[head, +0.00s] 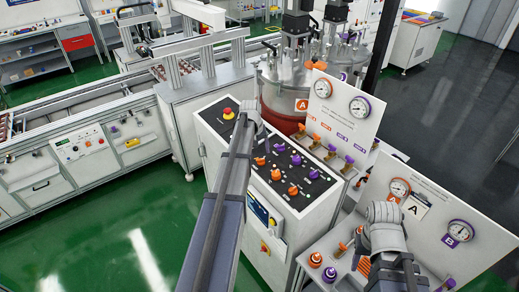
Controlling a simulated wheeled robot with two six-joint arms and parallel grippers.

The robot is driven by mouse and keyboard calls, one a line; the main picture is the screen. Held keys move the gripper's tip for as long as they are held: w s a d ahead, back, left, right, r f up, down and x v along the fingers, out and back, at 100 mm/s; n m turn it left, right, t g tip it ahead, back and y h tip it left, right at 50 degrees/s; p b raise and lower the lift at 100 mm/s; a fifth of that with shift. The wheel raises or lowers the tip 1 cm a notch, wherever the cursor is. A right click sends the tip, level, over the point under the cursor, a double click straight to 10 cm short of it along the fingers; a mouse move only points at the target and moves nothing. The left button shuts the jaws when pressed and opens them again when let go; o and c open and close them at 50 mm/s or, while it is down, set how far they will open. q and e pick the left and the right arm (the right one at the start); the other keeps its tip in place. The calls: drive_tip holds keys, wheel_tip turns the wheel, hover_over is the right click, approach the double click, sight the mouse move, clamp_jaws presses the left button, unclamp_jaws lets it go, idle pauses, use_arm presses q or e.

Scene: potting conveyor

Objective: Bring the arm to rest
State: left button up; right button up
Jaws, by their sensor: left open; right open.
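My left arm reaches up from the bottom of the head view, and its gripper (253,116) is over the upper left part of the control console (213,151), near the red emergency button (228,113). Its fingers are hard to make out, and nothing shows held in it. My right gripper (384,212) is at the lower right, in front of the white gauge panel (426,232). It looks empty, and its fingers are partly hidden by my wrist. Whether either gripper touches anything is not clear.
The console carries orange and purple knobs (277,174). Behind it stand steel tanks (283,85) and another gauge panel (340,115). Orange and purple fittings (316,260) sit on the low bench by my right arm. Green floor (110,240) is clear at lower left.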

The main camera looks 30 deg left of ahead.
use_arm(q)
drive_tip(key=shift+p+v, duration=0.6)
drive_tip(key=shift+v, duration=0.6)
use_arm(e)
wheel_tip(320, 180, up, 2)
drive_tip(key=shift+r, duration=0.15)
use_arm(q)
drive_tip(key=shift+d, duration=0.1)
drive_tip(key=s+d+m+g, duration=0.1)
drive_tip(key=s+d+m, duration=0.3)
drive_tip(key=s+d, duration=0.75)
drive_tip(key=s+d+m+g, duration=0.1)
drive_tip(key=s+d+m, duration=0.3)
drive_tip(key=s+d, duration=0.8)
drive_tip(key=s+d+f+m+b, duration=0.1)
drive_tip(key=d+f+b, duration=0.5)
drive_tip(key=f+b, duration=0.3)
drive_tip(key=s+d+f+m+y+b, duration=0.1)
drive_tip(key=d+f+m+b, duration=0.1)
drive_tip(key=d+f+b, duration=0.5)
wheel_tip(320, 180, down, 4)
drive_tip(key=b, duration=0.3)
drive_tip(key=shift+d+r+g, duration=0.2)
drive_tip(key=shift+d+g, duration=0.1)
drive_tip(key=shift+g, duration=0.1)
use_arm(e)
wheel_tip(320, 180, down, 19)
